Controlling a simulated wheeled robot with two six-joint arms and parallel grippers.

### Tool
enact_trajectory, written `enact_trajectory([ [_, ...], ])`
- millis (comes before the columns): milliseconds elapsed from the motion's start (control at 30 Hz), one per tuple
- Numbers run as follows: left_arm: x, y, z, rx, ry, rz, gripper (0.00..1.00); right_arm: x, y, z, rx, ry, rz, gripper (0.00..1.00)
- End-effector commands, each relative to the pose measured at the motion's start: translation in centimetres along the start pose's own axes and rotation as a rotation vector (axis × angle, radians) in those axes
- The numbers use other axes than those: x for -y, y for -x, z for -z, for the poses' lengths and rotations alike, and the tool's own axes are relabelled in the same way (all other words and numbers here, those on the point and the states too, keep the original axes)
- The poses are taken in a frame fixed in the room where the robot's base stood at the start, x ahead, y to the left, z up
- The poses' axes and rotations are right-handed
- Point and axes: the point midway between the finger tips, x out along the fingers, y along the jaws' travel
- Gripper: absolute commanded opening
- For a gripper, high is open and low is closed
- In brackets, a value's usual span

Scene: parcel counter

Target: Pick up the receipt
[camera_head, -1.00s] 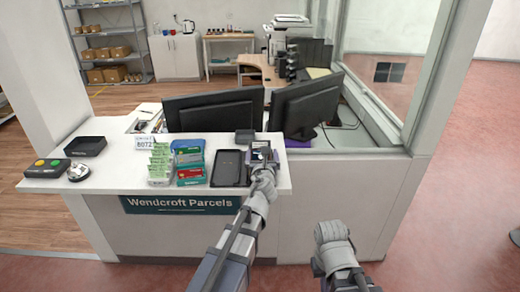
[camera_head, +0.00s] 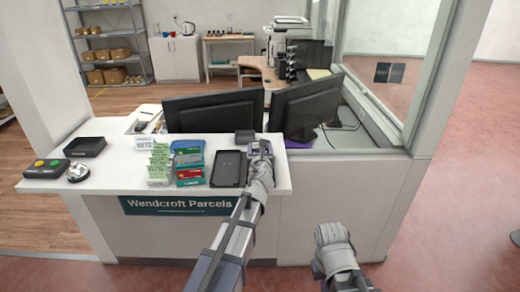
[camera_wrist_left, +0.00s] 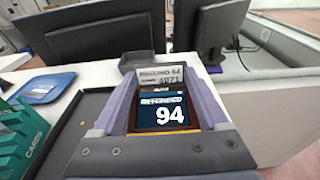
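The receipt (camera_wrist_left: 161,76) is a small pale slip printed "REFUND 94" and "4071", standing up behind a dark device with a lit blue screen (camera_wrist_left: 165,110) reading 94. My left gripper (camera_head: 259,149) is over this device at the counter's right part and hides most of it in the head view. In the left wrist view its two purple-grey fingers (camera_wrist_left: 163,72) are apart, one on each side of the screen and receipt. Whether the fingertips touch the slip's edges I cannot tell.
A black tray (camera_head: 228,168) lies just left of my left gripper, beside green and red card stacks (camera_head: 190,176). A small dark box (camera_head: 244,137) and two monitors (camera_head: 212,110) stand behind. A button box (camera_head: 46,168) and bell are at the far left.

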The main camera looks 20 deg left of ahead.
Motion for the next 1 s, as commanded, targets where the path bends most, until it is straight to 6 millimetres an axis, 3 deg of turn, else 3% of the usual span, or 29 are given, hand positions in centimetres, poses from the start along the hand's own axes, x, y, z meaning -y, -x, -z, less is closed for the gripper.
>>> enact_trajectory([
  [67, 0.01, 0.0, 0.0, 0.0, 0.0, 0.0, 0.66, 0.0, 0.0, 0.0, 0.0, 0.0, 0.0, 0.0],
  [500, 0.01, 0.01, 0.0, 0.0, 0.0, 0.0, 0.17, 0.0, 0.0, 0.0, 0.0, 0.0, 0.0, 0.0],
  [1000, 0.0, 0.03, -0.2, 0.0, 0.0, 0.0, 0.13, -0.02, 0.2, -0.01, 0.0, 0.0, 0.0, 0.0],
])
